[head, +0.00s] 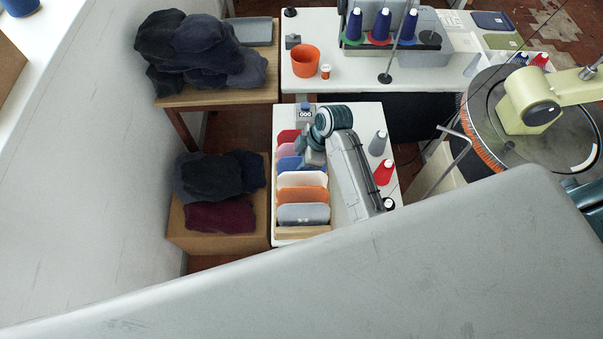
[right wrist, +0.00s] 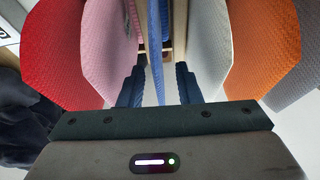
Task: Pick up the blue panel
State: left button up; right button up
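The blue panel (head: 287,163) stands upright in a row of coloured panels on the white table, between the pink and white ones. In the right wrist view the blue panel (right wrist: 155,50) is seen edge-on. My right gripper (right wrist: 159,72) is open, one finger on each side of the panel, with a visible gap on both sides. In the head view my right gripper (head: 308,160) is over the row from the right and partly covers the blue panel. My left gripper is not in view.
Red (right wrist: 60,45), pink (right wrist: 108,35), white (right wrist: 210,50), orange (right wrist: 265,45) and grey (head: 302,213) panels stand close on both sides. Thread cones (head: 383,172) stand right of my arm. Dark cloth (head: 205,178) lies on a box to the left.

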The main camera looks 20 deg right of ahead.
jog(key=shift+f, duration=0.2)
dwell(0.3)
grip_shut()
